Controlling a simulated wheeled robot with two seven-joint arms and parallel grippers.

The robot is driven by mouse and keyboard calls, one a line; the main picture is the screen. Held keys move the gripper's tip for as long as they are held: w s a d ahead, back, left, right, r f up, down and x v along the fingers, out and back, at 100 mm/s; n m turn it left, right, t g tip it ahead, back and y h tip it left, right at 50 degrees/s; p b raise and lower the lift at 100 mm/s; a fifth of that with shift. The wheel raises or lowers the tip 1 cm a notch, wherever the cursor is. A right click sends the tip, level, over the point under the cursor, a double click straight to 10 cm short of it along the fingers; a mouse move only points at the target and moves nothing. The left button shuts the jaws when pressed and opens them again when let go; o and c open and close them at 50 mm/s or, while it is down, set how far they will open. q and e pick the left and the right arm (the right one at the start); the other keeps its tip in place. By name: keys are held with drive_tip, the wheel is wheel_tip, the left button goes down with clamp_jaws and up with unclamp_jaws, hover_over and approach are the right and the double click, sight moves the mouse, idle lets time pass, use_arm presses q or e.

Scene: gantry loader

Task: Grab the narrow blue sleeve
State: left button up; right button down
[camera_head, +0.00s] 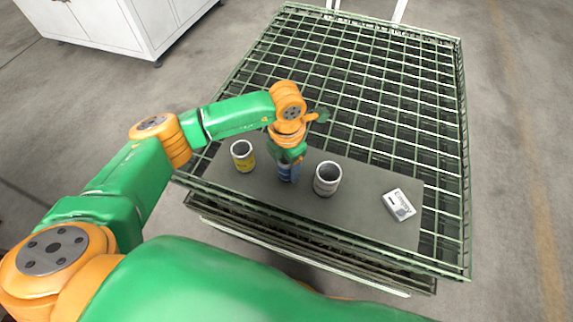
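The narrow blue sleeve (288,173) stands on a grey board, between two other round pieces. My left gripper (288,160) points down right over it, with its fingers at the sleeve's upper part. The gripper and wrist hide the sleeve's top. I cannot tell whether the fingers are closed on the sleeve or only around it. My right gripper is not in view.
A yellow and white hollow cylinder (243,156) stands left of the sleeve, and a wider grey-white one (327,179) right. A white box (399,205) lies farther right on the grey board (360,208). A green wire-mesh cage (462,150) surrounds the board.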

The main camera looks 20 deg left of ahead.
use_arm(q)
clamp_jaws()
